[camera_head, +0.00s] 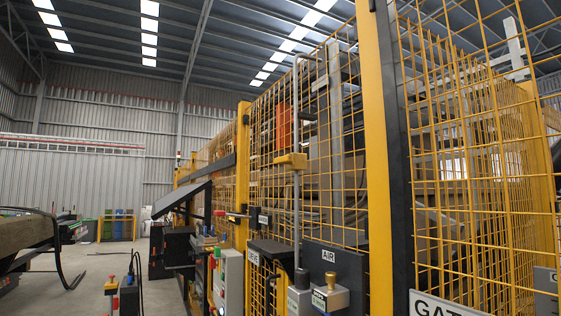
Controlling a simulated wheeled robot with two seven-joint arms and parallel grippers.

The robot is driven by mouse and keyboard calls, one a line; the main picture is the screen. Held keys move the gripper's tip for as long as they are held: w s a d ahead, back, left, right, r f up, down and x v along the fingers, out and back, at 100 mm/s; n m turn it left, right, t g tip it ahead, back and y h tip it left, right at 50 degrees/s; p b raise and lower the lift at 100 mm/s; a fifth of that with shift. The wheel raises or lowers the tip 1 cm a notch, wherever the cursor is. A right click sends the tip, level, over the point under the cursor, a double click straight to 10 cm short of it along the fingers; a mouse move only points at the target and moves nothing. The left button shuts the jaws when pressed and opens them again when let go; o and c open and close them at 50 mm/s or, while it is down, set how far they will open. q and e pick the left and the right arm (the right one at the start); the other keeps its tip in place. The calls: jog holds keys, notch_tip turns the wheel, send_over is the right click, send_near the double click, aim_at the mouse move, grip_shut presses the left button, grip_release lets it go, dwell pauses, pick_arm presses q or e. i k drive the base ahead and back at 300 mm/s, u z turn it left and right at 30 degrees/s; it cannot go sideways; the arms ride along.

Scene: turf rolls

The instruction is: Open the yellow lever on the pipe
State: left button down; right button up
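A yellow lever (291,160) sits on a thin grey vertical pipe (296,215) in front of the yellow mesh fence, just right of the picture's middle. The lever lies roughly level and sticks out to the left of the pipe. The pipe bends over to the right at its top. A dark box marked AIR (335,270) is beside the lower pipe. Neither of my grippers shows in the head view.
Yellow mesh fencing with a thick yellow post (376,160) stands close on the right. A control box (228,280) with a red button is left of the pipe. A GATE sign (440,306) is at the bottom right. Open floor (100,268) shows at the left.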

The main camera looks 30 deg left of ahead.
aim_at(284, 160)
jog(key=u, duration=1.8)
jog(key=i, duration=0.55)
jog(key=z, duration=1.5)
